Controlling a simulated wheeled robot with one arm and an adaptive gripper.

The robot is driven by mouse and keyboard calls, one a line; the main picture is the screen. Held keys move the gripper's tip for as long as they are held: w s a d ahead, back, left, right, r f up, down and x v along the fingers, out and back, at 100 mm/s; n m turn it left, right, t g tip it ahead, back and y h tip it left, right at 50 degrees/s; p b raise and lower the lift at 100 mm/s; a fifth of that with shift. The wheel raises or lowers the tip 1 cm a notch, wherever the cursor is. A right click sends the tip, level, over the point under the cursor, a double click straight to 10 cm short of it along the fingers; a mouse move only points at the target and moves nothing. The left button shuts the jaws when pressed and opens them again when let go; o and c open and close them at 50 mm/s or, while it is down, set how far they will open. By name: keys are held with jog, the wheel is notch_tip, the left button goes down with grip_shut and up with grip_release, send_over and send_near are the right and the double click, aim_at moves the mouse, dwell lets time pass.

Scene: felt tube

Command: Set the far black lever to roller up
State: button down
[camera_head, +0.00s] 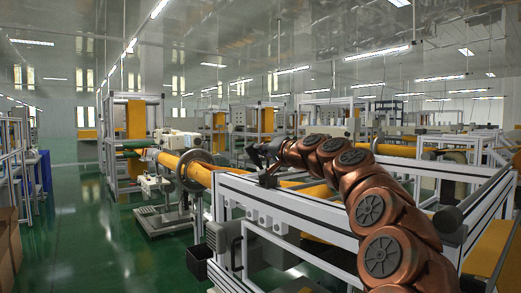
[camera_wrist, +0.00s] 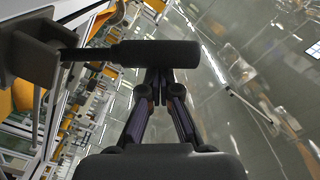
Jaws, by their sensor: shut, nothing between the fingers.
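The far black lever shows large in the wrist view as a thick black handle (camera_wrist: 150,53) lying almost level across the picture. Its thin shaft runs left into a dark bracket (camera_wrist: 30,60). My gripper (camera_wrist: 160,80) is shut and empty, with its fingertips at the handle's lower edge; whether they touch it I cannot tell. In the head view my gripper (camera_head: 257,153) is at the end of my copper arm, above the frame's far part. A dark bracket (camera_head: 268,180) sits just below it on the white rail; the handle itself is not clear there.
A white metal frame (camera_head: 290,205) runs under my arm, with another black handle (camera_head: 236,252) on its near side. A yellow roller (camera_head: 198,173) with a grey disc lies beyond. A black box (camera_head: 197,262) hangs at the frame's left; green floor (camera_head: 95,240) is open there.

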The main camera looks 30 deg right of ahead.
jog(key=shift+w+d+r+p, duration=0.3)
jog(key=shift+d+r+p, duration=0.2)
jog(key=shift+d, duration=0.2)
jog(key=shift+w+d+r+p, duration=0.3)
jog(key=shift+d+r+p, duration=0.1)
jog(key=shift+d+r, duration=0.25)
jog(key=s+d, duration=0.1)
jog(key=s, duration=0.9)
jog(key=shift+d+b, duration=0.35)
jog(key=shift+b, duration=0.05)
jog(key=shift+f, duration=0.1)
